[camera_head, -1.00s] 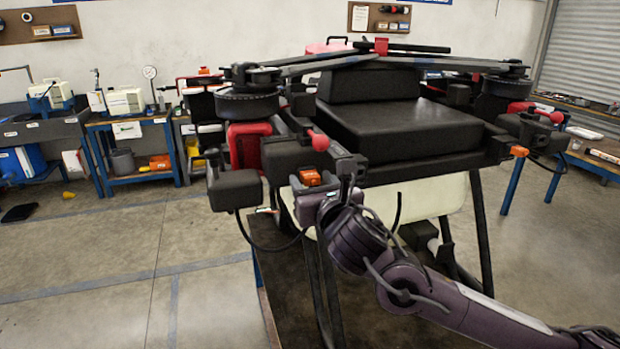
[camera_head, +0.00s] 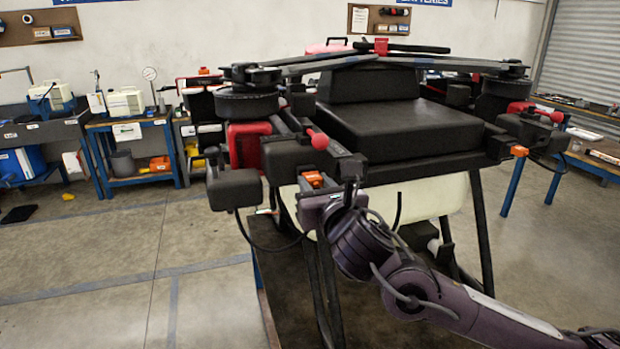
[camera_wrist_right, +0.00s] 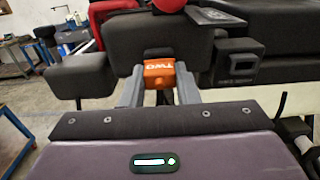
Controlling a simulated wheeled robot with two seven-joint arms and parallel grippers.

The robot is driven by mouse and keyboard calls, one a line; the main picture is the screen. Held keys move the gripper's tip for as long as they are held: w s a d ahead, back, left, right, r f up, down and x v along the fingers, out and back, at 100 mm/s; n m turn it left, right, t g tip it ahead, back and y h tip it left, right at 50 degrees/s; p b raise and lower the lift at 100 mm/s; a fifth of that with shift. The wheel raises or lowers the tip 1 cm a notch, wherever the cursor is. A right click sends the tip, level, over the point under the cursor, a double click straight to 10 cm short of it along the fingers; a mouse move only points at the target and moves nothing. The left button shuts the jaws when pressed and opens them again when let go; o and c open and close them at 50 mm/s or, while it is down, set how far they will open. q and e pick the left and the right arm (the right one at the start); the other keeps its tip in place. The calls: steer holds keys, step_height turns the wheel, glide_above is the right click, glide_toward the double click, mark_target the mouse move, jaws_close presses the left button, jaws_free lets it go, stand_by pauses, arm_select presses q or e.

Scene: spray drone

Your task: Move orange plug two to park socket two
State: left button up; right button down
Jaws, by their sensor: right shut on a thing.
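Orange plug two (camera_head: 313,179) sits at the dark block under the near-left arm of the black drone (camera_head: 400,130). In the right wrist view the plug (camera_wrist_right: 168,72), marked TWO, is between the two grey fingers of my right gripper (camera_wrist_right: 161,84), which is shut on it. The plug's far end meets the dark block, and I cannot tell how deep it is seated. My right gripper (camera_head: 318,186) comes from the lower right in the head view. A dark box with a recessed face, likely a socket (camera_wrist_right: 238,62), is right of the plug; its label is unreadable. My left gripper is not in view.
A red-knobbed lever (camera_head: 318,140) stands just above the plug. A black cable loops under the left dark box (camera_head: 234,189). Another orange piece (camera_head: 519,151) is at the drone's right side. Drone legs and a pale tank (camera_head: 430,200) are close behind my arm.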

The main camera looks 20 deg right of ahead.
mark_target(314, 185)
steer(key=shift+s+b, duration=0.9)
steer(key=shift+s, duration=1.4)
